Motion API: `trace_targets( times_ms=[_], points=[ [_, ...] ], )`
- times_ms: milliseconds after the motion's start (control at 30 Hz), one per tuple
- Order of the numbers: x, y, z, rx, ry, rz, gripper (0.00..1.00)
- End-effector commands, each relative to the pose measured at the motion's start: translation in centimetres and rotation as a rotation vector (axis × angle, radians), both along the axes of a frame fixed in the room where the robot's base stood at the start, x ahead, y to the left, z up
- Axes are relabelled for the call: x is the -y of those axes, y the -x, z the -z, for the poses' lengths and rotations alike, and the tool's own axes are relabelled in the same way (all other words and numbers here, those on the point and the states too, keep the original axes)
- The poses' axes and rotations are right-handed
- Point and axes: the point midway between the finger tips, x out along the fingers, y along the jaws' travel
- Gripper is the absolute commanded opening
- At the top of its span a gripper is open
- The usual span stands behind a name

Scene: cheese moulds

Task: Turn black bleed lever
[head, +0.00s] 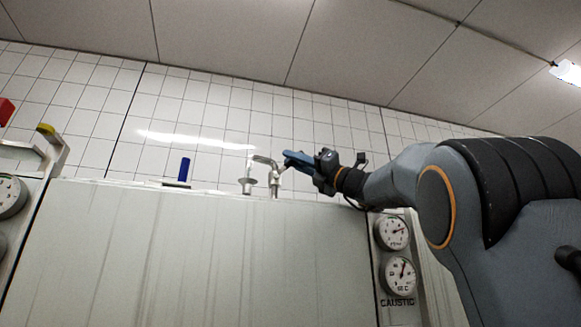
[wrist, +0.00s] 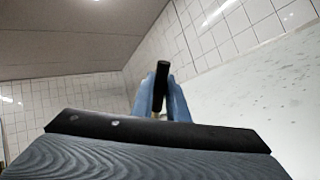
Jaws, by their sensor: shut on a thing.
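The black bleed lever (wrist: 162,82) stands up between the two blue fingers of my gripper (wrist: 162,100) in the wrist view. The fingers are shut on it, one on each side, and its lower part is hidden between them. In the head view my gripper (head: 297,160) reaches in from the right to a small metal fitting (head: 273,180) on top of the pale panel. The lever cannot be made out there behind the fingers.
A blue handle (head: 184,170) stands on the panel's top edge to the left. A yellow-tipped metal fitting (head: 47,130) and a red part (head: 5,110) are at far left. Two gauges (head: 393,232) sit above a "CAUSTIC" label below my arm. A tiled wall (head: 200,110) rises behind.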

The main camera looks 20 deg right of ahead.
Motion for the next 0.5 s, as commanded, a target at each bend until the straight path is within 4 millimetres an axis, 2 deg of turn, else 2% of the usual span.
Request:
trace_targets(
  times_ms=[400, 433, 500],
  points=[
    [0.14, 0.05, -0.03, 0.000, -0.022, 0.001, 0.00],
    [0.14, 0.05, -0.02, 0.000, -0.022, 0.001, 0.19],
    [0.13, 0.05, -0.01, 0.000, -0.022, 0.001, 0.21]
  ],
)
